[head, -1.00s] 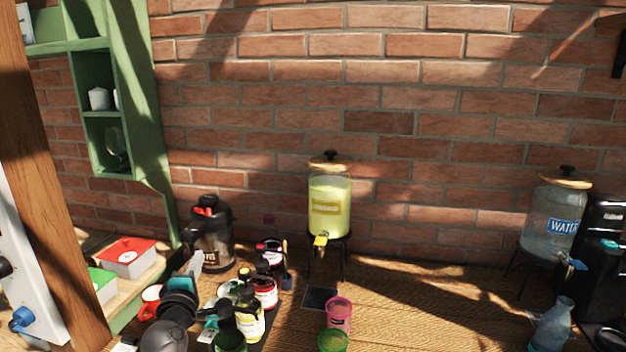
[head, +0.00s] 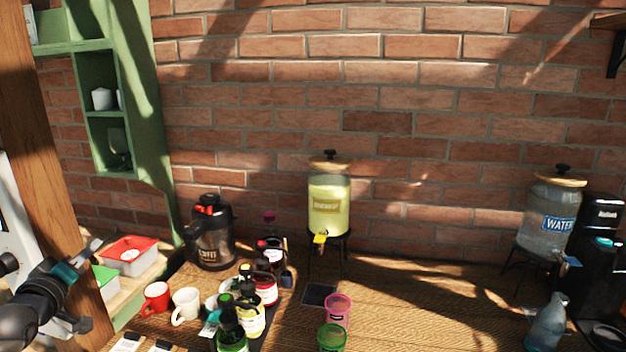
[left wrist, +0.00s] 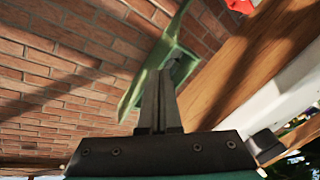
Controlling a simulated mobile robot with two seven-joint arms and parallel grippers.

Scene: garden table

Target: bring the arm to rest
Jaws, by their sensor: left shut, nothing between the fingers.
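My left arm comes in at the lower left of the head view, and its gripper (head: 91,248) is in front of the wooden post, left of the red and white mugs. It is shut and empty. The left wrist view shows its two dark fingers (left wrist: 160,90) pressed together, with the brick wall and green shelf behind them. My right gripper is not in view.
A wooden post (head: 42,140) stands close by my left arm. A red mug (head: 157,297), a white mug (head: 186,305), several bottles and a coffee urn (head: 210,235) crowd the table's left. Pink (head: 338,309) and green (head: 333,338) cups stand mid-table. The table's right-centre is clear.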

